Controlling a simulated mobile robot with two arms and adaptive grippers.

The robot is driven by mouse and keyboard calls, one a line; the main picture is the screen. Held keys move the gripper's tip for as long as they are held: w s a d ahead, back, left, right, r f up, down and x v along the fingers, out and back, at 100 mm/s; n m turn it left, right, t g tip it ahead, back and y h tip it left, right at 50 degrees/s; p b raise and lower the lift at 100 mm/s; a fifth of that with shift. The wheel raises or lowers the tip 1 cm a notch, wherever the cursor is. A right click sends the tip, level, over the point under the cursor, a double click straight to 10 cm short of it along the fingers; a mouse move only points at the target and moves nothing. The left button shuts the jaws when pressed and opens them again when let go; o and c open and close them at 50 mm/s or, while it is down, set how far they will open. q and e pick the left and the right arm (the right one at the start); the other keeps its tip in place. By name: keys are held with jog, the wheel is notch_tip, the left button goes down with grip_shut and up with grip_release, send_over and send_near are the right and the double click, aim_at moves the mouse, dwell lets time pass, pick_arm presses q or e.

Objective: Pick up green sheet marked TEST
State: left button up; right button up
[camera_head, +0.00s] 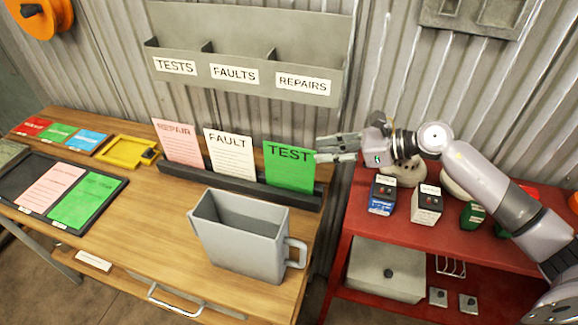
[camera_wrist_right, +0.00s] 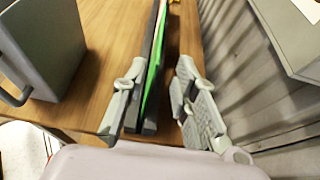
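The green sheet marked TEST (camera_head: 289,168) stands upright, leaning slightly back, in the right end of a dark rack (camera_head: 238,184) on the wooden table. My right gripper (camera_head: 318,150) is open and empty, its fingertips just at the sheet's right edge. In the right wrist view the green sheet (camera_wrist_right: 152,75) shows edge-on between the two parted fingers (camera_wrist_right: 158,85), nearer the left one. I cannot tell whether a finger touches it. My left gripper is not in view.
A grey jug (camera_head: 240,240) stands in front of the rack. Pink REPAIR (camera_head: 178,142) and white FAULT (camera_head: 230,155) sheets stand left of the green one. A grey wall holder (camera_head: 245,75) hangs behind. A red shelf (camera_head: 390,240) with small boxes is at right.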

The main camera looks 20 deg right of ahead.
aim_at(289, 158)
jog(key=p+x, duration=0.1)
jog(key=x, duration=0.3)
jog(key=shift+w+a, duration=0.15)
jog(key=shift+w, duration=0.05)
jog(key=shift+w+a+f, duration=0.1)
jog(key=shift+a, duration=0.05)
jog(key=p+x, duration=0.3)
jog(key=x, duration=0.2)
jog(key=shift+s, duration=0.25)
jog(key=shift+w+a+f, duration=0.1)
jog(key=shift+a+f, duration=0.15)
jog(key=shift+f, duration=0.05)
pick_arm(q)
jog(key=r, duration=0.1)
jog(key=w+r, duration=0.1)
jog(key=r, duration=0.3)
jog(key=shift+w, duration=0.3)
pick_arm(e)
jog(key=shift+d, duration=0.1)
jog(key=shift+c, duration=0.3)
grip_shut()
